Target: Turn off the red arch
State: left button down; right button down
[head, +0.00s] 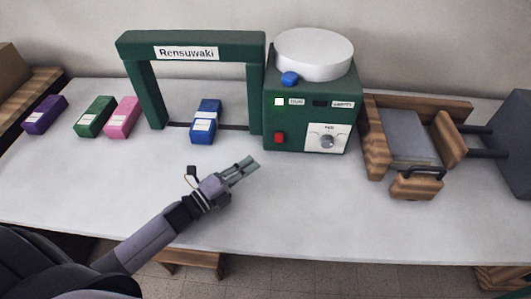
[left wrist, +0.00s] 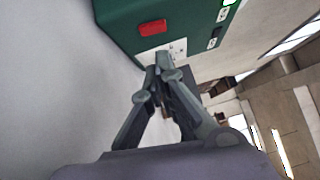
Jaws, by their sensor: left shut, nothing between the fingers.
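A green arch (head: 190,45) labelled "Rensuwaki" stands on the table, joined to a green control box (head: 312,105). I see no red arch. The box front has a red button (head: 278,138), a white square (head: 279,101), small labels and a dial (head: 327,141). The red button also shows in the left wrist view (left wrist: 153,28). My left gripper (head: 252,163) is shut and empty, in front of the box and below the red button, apart from it in the head view. Its closed fingertips show in the left wrist view (left wrist: 164,60). My right gripper is not in view.
A blue block (head: 205,129) sits under the arch. Purple (head: 44,115), green (head: 94,117) and pink (head: 122,117) blocks lie to the left. A wooden frame (head: 376,145) stands right. The table front (head: 330,215) is clear.

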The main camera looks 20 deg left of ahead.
aim_at(279, 137)
pick_arm(q)
jog(key=p+x, duration=0.1)
jog(key=x, duration=0.8)
jog(key=shift+w+d+p, duration=0.2)
jog(key=shift+w+p, duration=0.1)
jog(key=shift+p, duration=0.05)
jog(key=shift+w+a+r, duration=0.1)
jog(key=shift+w, duration=0.1)
jog(key=shift+w+r, duration=0.1)
jog(key=shift+r, duration=0.05)
jog(key=shift+a, duration=0.15)
